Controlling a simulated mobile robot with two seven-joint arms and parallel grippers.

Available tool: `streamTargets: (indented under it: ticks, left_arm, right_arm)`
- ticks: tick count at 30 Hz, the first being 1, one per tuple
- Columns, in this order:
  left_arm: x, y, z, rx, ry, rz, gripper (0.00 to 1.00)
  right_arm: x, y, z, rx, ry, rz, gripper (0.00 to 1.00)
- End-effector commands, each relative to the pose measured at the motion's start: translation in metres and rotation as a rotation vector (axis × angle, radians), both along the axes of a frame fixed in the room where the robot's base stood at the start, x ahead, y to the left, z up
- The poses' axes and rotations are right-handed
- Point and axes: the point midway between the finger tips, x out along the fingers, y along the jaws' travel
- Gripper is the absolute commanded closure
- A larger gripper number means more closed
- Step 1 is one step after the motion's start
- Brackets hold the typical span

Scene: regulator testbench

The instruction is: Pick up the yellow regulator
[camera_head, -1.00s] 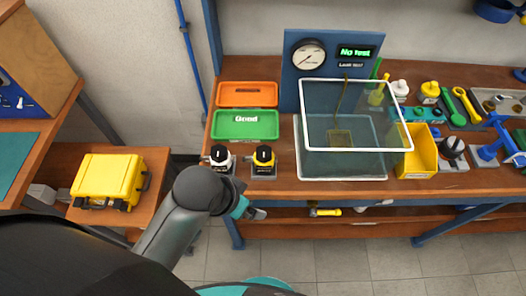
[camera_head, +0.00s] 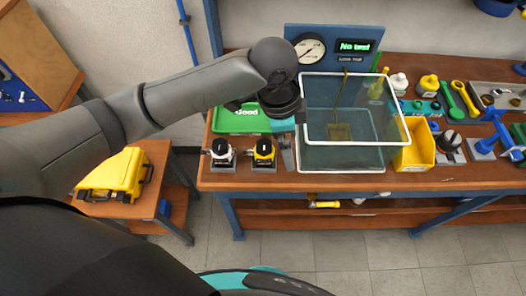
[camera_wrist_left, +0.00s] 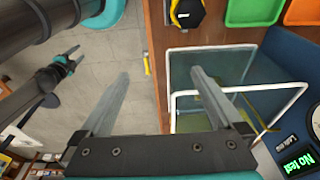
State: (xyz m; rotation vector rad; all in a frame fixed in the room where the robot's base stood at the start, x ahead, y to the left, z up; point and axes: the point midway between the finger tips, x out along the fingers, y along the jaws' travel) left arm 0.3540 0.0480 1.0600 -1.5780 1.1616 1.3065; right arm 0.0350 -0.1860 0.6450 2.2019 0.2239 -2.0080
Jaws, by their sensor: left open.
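The yellow regulator (camera_head: 263,151), black with a yellow top, sits on a dark base near the bench's front edge in the head view. It also shows at the top of the left wrist view (camera_wrist_left: 187,13), partly cut off.
A white regulator (camera_head: 221,153) stands left of the yellow one. A clear tank (camera_head: 342,170) with a white rim is close right of my left gripper. Behind are a green tray (camera_head: 230,122) and a gauge panel (camera_head: 330,38). A yellow bin (camera_head: 418,148) stands farther right.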

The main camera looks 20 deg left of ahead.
Motion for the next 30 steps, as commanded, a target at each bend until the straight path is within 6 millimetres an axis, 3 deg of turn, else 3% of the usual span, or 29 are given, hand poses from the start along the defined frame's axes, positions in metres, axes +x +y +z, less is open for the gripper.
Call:
streamTargets:
  ticks: [1, 6, 13, 17, 24, 30]
  left_arm:
    - [0.011, 0.013, 0.006, 0.041, 0.0, -0.009, 0.0]
    - [0.028, 0.044, 0.02, 0.129, 0.035, -0.021, 0.0]
    - [0.036, 0.063, 0.028, 0.172, 0.06, -0.015, 0.0]
    - [0.036, 0.064, 0.01, 0.176, 0.064, -0.014, 0.0]
    - [0.036, 0.064, -0.041, 0.174, 0.063, -0.014, 0.0]
    - [0.036, 0.063, -0.067, 0.173, 0.06, -0.014, 0.0]
  right_arm:
    - [0.0, -0.002, 0.0, -0.002, 0.0, 0.001, 0.5]
    - [0.0, -0.003, 0.0, -0.004, 0.0, 0.002, 0.5]
    - [0.0, -0.003, 0.0, -0.004, 0.0, 0.002, 0.5]
    - [0.0, -0.003, -0.002, -0.004, 0.0, 0.002, 0.5]
    - [0.0, -0.003, -0.006, -0.004, 0.0, 0.002, 0.5]
    - [0.0, -0.003, -0.009, -0.004, 0.0, 0.002, 0.5]
